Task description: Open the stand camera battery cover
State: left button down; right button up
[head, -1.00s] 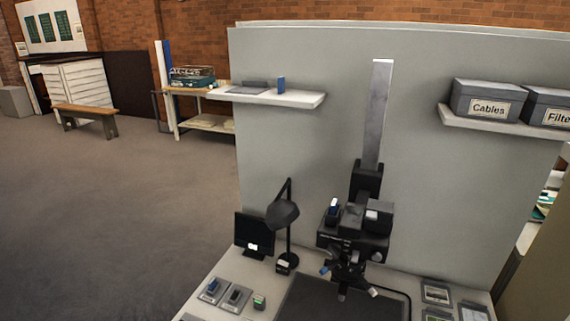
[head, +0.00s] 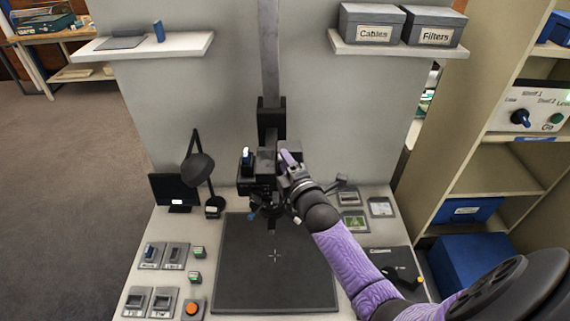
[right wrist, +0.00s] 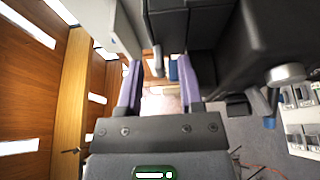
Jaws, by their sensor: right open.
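The black stand camera (head: 262,170) hangs on a grey upright column (head: 269,60) above a dark baseboard. My right gripper (head: 289,158) is at the camera's right side, with its purple fingers close to the body. In the right wrist view the two fingers (right wrist: 160,85) are apart, with no object clearly held between them. The dark camera body (right wrist: 240,45) fills the top and right of that view, very near the fingertips. I cannot make out the battery cover or whether the fingers touch it. My left gripper is not in view.
The dark baseboard (head: 270,265) is bare except for a cross mark. A desk lamp (head: 198,168) and small screen (head: 174,190) stand left of the camera. Switch plates and an orange button (head: 193,307) lie front left. A shelving unit (head: 500,150) stands at right.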

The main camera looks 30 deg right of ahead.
jog(key=shift+w, duration=0.1)
grip_shut()
dwell(0.4)
